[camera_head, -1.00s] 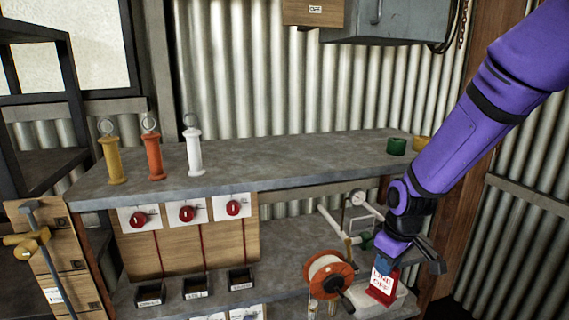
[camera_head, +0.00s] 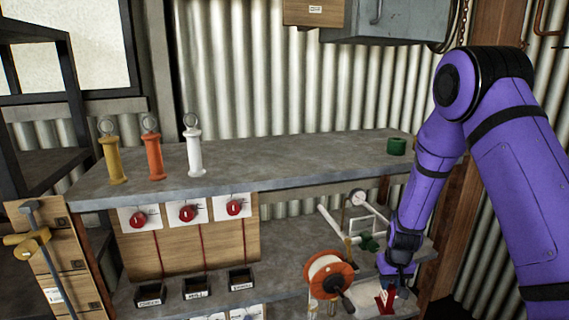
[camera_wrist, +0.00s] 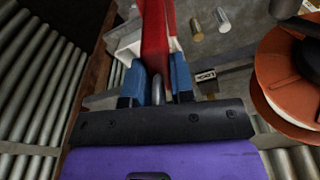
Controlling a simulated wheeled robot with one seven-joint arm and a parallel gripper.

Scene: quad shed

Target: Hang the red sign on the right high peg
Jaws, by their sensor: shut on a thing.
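My gripper (camera_head: 393,283) is low at the right, over the lower shelf. It is shut on the red sign (camera_head: 384,299), whose lower part shows below the fingers. In the wrist view the blue fingertips (camera_wrist: 155,88) close around a grey loop at the sign's near end, and the red sign (camera_wrist: 155,35) extends away from them. The sign's face is turned mostly out of view. Whether it touches the pale tray under it I cannot tell. I cannot make out the right high peg in either view.
An orange cable reel (camera_head: 329,274) stands close left of the sign. A white pipe frame with a gauge (camera_head: 357,198) is just behind.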

